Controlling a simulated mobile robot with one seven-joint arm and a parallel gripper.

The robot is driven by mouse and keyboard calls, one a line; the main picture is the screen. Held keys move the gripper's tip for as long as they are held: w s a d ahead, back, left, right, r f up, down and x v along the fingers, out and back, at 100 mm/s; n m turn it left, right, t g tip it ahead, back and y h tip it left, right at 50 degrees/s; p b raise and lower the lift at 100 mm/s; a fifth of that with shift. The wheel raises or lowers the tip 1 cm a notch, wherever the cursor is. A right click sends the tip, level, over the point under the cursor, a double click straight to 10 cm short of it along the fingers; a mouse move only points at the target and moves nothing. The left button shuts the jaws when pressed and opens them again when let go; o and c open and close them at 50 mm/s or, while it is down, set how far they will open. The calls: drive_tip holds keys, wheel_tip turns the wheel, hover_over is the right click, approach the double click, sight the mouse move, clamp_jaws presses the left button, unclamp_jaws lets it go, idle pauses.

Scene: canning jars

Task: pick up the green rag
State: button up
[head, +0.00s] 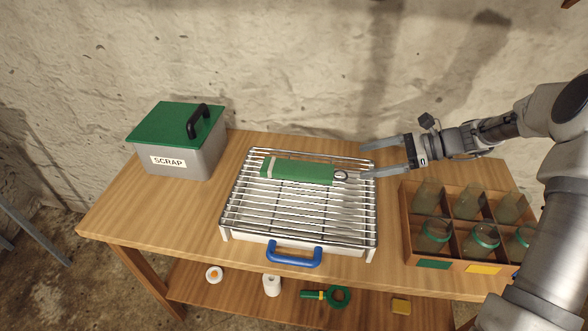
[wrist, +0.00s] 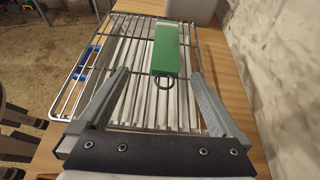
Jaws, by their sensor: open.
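The green rag (head: 300,172) lies flat as a long strip across the back of the metal rack (head: 228,222), with a pale band near its left end and a dark ring at its right end. My gripper (head: 366,161) is open and empty, just right of the ring, its fingers pointing left. In the wrist view the rag (wrist: 166,50) runs away from me, its ring end nearest. There the ring appears between the tips of my open gripper (wrist: 160,73). I cannot tell the height of the fingers above the rack.
A grey SCRAP bin (head: 182,162) with a green lid stands at the left. A wooden crate (head: 408,222) of glass jars stands at the right, below my arm. The rack has a blue handle (head: 294,262) in front. The stone wall (head: 300,60) is close behind.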

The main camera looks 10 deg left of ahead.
drive_tip(key=shift+w+f, duration=0.3)
drive_tip(key=shift+w+a+f+y, duration=0.1)
drive_tip(key=shift+a+f+y, duration=0.05)
drive_tip(key=shift+y, duration=0.15)
approach(302, 167)
drive_tip(key=x, duration=0.2)
drive_tip(key=b+x, duration=0.1)
drive_tip(key=x, duration=0.1)
drive_tip(key=shift+s+f, duration=0.35)
drive_tip(key=shift+w+x, duration=0.15)
drive_tip(key=shift+x, duration=1.2)
drive_tip(key=shift+w+x, duration=0.15)
drive_tip(key=shift+x, duration=1.2)
drive_tip(key=shift+a+r, duration=0.1)
drive_tip(key=shift+r, duration=0.15)
drive_tip(key=c, duration=1.3)
drive_tip(key=shift+r, duration=0.1)
